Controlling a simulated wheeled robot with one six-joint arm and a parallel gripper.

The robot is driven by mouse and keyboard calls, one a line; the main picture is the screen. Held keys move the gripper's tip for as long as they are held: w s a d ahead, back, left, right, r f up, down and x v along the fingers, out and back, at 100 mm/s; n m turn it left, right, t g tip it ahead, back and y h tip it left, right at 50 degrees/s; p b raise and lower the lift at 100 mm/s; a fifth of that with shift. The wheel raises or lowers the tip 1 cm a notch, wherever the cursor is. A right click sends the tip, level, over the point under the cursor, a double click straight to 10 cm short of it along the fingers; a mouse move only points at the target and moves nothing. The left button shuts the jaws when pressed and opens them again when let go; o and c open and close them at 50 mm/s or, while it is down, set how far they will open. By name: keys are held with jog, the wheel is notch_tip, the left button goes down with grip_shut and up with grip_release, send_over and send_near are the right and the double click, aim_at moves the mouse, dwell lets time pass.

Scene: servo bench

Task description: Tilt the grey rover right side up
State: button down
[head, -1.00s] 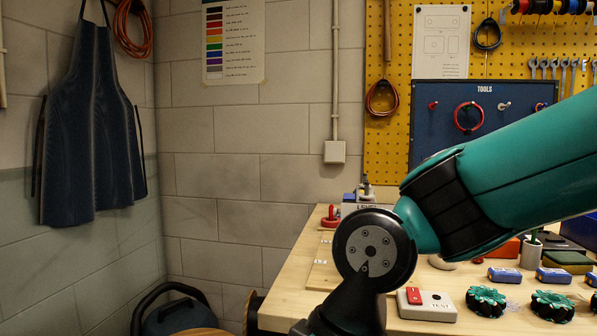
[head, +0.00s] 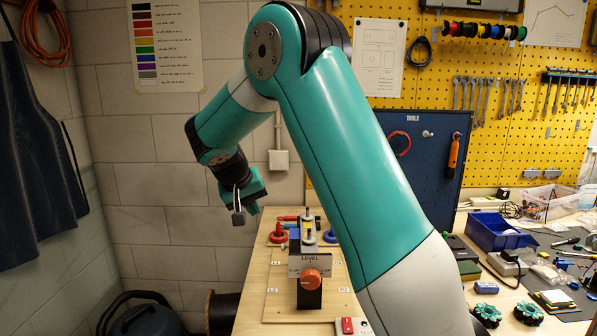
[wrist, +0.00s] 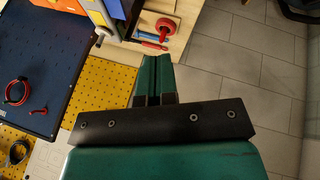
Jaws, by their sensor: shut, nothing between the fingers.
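Two loose green wheels (head: 487,314) lie on the bench at the lower right.
A blue bin (head: 494,234) and small parts crowd the right side. The blue tool board (head: 427,165) stands behind my arm. Floor tiles (wrist: 245,65) show in the wrist view.

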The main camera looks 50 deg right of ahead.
jog(key=d+r+m+g+h+p, duration=0.1)
jog(key=d+r+m+h+p, duration=0.15)
jog(key=d, duration=0.35)
jog(key=p, duration=0.5)
send_near(305, 218)
jog(key=w+d+f, duration=0.2)
jog(key=d+f, duration=0.1)
jog(key=d, duration=0.1)
jog(key=shift+s+d+f+y, duration=0.35)
jog(key=shift+d+f+y, duration=0.1)
jog(key=shift+d, duration=0.15)
jog(key=shift+s+d+b, duration=0.6)
jog(key=shift+s+b, duration=0.05)
jog(key=shift+r, duration=0.15)
